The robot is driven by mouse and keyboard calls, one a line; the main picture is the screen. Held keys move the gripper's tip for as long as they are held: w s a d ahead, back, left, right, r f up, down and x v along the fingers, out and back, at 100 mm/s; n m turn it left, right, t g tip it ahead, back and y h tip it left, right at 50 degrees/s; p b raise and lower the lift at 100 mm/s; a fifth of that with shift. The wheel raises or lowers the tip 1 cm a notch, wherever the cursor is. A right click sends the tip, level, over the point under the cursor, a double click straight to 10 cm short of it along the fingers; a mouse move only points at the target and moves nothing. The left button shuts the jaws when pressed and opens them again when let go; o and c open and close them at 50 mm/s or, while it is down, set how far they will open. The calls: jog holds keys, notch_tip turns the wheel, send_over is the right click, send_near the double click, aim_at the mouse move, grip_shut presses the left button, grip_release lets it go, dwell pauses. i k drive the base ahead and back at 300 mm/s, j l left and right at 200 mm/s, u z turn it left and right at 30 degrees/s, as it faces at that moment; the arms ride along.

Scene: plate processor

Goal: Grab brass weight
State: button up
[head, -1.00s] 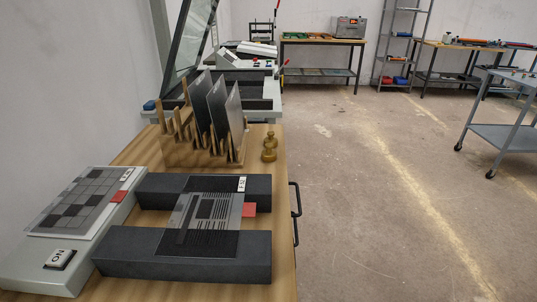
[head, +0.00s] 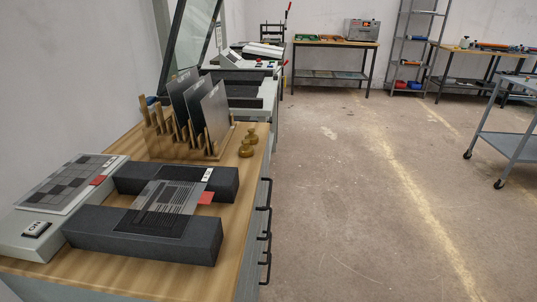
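The brass weights (head: 246,148) stand on the wooden top of the cabinet, near its right edge. They look like two small knobbed brass pieces, one a little behind and to the right of the other. They stand just right of the wooden plate rack and behind the dark block with the striped plate. My gripper is not in view, so its state and its place relative to the weights do not show.
A wooden rack (head: 215,150) holds several dark plates upright. Dark grey blocks (head: 150,238) carry a striped plate (head: 168,197) with a red tab. A grey checkered unit (head: 35,240) lies at left. Black handles (head: 265,222) jut from the cabinet's right side. The floor (head: 350,200) at right is open.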

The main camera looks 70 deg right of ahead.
aim_at(246, 150)
jog(key=k+l+u, duration=0.1)
jog(key=k, duration=0.6)
jog(key=k+l+u, duration=0.15)
jog(key=k, duration=0.55)
jog(key=k+l+u, duration=0.1)
jog(key=k+l, duration=0.2)
jog(key=l, duration=0.15)
jog(key=k+l+u, duration=0.1)
jog(key=k+l, duration=0.2)
jog(key=l, duration=0.15)
jog(key=l+u, duration=0.1)
jog(key=l, duration=1)
jog(key=l+u, duration=0.15)
jog(key=l, duration=0.95)
jog(key=k, duration=0.05)
